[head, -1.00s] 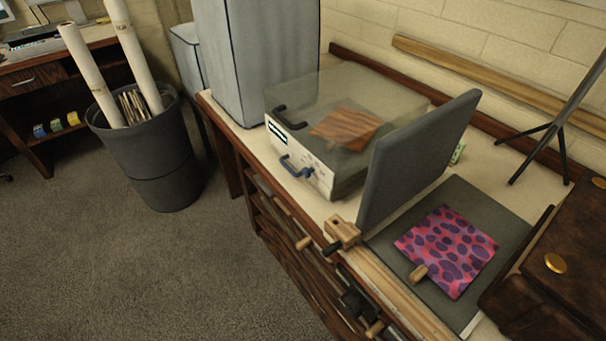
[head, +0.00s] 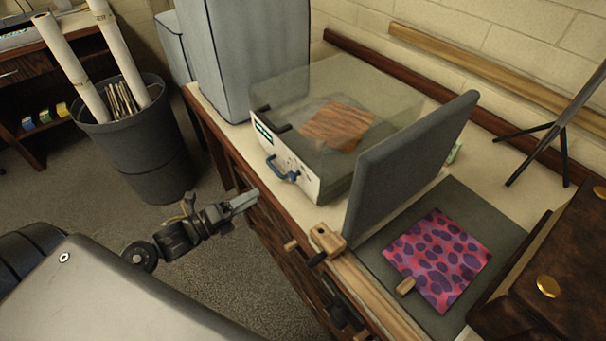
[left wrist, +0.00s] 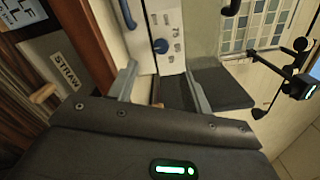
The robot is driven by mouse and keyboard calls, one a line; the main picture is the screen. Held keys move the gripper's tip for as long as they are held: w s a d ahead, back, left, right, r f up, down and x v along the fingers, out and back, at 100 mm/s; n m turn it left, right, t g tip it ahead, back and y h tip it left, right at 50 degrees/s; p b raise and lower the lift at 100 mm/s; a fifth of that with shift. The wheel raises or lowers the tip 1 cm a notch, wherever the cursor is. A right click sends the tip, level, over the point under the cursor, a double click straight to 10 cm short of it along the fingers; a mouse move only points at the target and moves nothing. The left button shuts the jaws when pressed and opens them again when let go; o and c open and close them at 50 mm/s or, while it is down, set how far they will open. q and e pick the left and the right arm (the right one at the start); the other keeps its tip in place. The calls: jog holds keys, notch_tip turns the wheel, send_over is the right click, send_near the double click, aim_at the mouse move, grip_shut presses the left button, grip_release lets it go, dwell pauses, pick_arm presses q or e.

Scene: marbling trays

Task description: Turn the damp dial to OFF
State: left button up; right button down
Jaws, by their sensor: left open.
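A white-fronted box with a clear lid (head: 312,187) stands on the bench, with a blue handle (head: 281,170) on its front. In the left wrist view, a round blue dial (left wrist: 161,46) sits on the white panel (left wrist: 170,66), with small marks beside it. I cannot read the marks or tell the dial's setting. My left gripper (head: 248,200) is in front of the bench, below and short of the box front. In the left wrist view my left gripper (left wrist: 161,68) is open and empty, its fingers apart on either side of the dial's line. My right gripper is not seen.
A grey upright board (head: 408,165) stands right of the box. A patterned purple sheet (head: 437,260) lies on a dark mat (head: 395,287). A wooden clamp (head: 327,240) sits at the bench edge. A bin of rolls (head: 140,140) stands left; carpet lies between.

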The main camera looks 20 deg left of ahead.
aim_at(290, 177)
pick_arm(q)
jog(key=shift+m, duration=0.7)
jog(key=p+x, duration=0.1)
jog(key=x, duration=0.4)
jog(key=p+x, duration=0.1)
jog(key=x, duration=0.4)
jog(key=shift+s+d+r, duration=0.1)
jog(key=shift+s+r, duration=0.05)
jog(key=shift+r, duration=0.1)
jog(key=shift+w+d+f+p, duration=0.1)
jog(key=shift+w+d+p, duration=0.25)
jog(key=shift+w, duration=0.2)
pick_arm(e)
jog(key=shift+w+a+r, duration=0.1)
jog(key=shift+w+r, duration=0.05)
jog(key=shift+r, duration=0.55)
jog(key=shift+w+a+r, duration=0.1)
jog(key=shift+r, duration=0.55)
pick_arm(q)
jog(key=shift+c, duration=0.3)
